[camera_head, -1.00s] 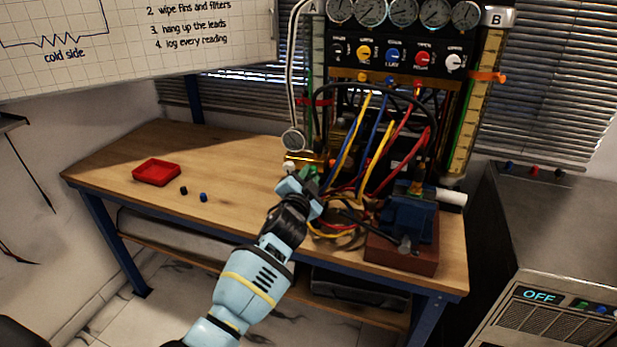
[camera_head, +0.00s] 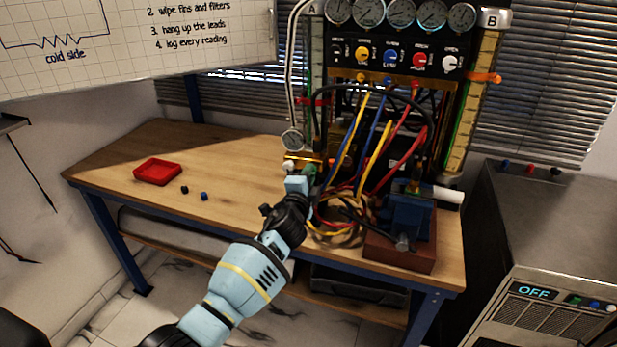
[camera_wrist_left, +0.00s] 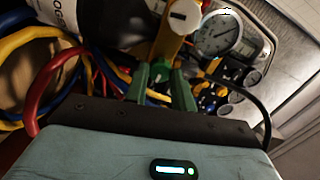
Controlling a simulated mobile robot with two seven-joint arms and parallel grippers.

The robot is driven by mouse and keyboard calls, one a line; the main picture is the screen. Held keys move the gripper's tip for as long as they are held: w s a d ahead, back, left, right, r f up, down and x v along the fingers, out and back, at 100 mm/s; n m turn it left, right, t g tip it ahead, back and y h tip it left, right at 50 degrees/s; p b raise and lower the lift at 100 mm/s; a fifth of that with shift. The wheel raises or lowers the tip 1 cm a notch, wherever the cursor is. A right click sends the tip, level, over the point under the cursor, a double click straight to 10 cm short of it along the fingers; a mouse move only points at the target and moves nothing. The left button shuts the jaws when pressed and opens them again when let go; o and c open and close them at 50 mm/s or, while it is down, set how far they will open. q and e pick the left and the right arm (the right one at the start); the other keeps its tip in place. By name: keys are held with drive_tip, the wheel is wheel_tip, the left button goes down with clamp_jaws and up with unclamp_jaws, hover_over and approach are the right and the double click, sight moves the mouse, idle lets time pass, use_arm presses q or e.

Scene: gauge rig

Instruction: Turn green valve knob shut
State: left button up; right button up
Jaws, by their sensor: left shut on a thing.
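The green valve knob (camera_head: 309,169) sits low at the left front of the gauge rig, by the brass manifold (camera_head: 302,160). My left gripper (camera_head: 305,175) reaches it from the front and is shut on it. In the left wrist view the green knob (camera_wrist_left: 160,72) shows between the two fingers of my left gripper (camera_wrist_left: 161,84). The fingers hide part of the knob, and I cannot tell how far it is turned. My right gripper is in no view.
Several coloured hoses (camera_head: 375,150) hang close to the right of my gripper. A small gauge (camera_head: 292,140) stands just behind it. A blue vise (camera_head: 408,217) is at the bench's right.

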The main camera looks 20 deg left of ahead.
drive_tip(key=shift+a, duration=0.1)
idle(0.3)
use_arm(q)
drive_tip(key=o, duration=1)
drive_tip(key=s+p, duration=0.1)
drive_tip(key=s, duration=0.6)
drive_tip(key=shift+s+d, duration=0.2)
drive_tip(key=shift+s, duration=0.2)
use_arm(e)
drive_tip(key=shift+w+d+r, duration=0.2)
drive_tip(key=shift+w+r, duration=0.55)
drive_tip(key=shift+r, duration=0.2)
use_arm(q)
drive_tip(key=shift+f, duration=0.1)
